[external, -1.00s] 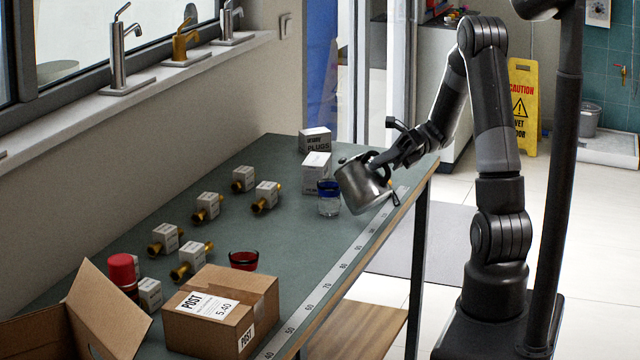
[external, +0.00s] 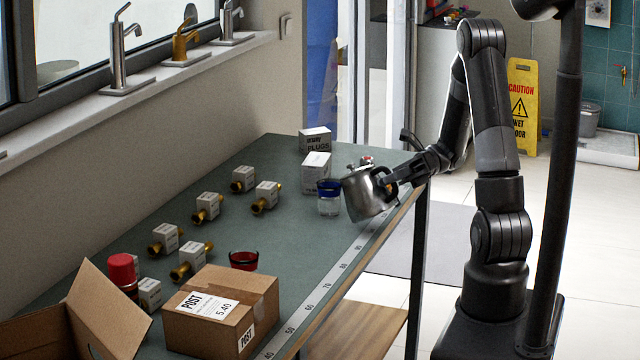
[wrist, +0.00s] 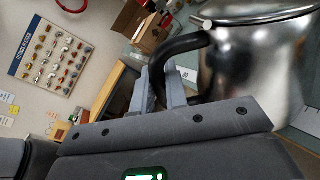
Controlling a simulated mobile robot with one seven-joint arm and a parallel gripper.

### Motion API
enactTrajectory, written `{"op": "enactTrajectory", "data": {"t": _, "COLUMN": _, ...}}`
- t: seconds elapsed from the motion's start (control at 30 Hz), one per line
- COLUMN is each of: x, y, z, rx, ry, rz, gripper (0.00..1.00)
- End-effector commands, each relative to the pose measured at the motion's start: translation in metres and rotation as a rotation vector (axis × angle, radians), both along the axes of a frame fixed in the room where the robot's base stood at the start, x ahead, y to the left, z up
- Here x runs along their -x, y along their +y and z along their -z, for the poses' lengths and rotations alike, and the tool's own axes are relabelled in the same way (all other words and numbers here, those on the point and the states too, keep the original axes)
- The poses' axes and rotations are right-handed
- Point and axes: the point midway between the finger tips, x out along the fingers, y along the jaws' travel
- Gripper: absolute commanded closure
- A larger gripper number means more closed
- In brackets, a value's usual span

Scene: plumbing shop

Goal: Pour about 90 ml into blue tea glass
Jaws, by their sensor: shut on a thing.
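The blue tea glass (external: 328,197) stands upright on the green workbench, clear with a blue rim. Clear contents seem to show in its lower part, but I cannot tell how much. My gripper (external: 388,181) is shut on the black handle of a metal teapot (external: 366,196), just right of the glass and tilted. The teapot's upper left side is close to the glass rim; I cannot tell whether they touch, and no stream is visible. In the wrist view the teapot (wrist: 258,70) fills the right side, its black handle (wrist: 178,48) between my fingers (wrist: 160,88).
A red glass (external: 243,260) stands nearer on the bench (external: 290,240), behind a cardboard box (external: 222,308). White boxes (external: 316,172) stand just behind the blue glass. Several brass fittings with white labels (external: 207,207) lie to the left. A measuring strip (external: 325,291) runs along the bench edge.

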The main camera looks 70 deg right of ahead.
Motion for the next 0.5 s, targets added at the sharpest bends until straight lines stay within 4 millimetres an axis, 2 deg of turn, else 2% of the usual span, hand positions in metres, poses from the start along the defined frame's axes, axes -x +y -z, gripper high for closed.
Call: {"op": "enactTrajectory", "data": {"t": 0.5, "x": 0.033, "y": 0.012, "z": 0.033, "rx": 0.096, "ry": -0.257, "rz": 0.002, "gripper": 1.00}}
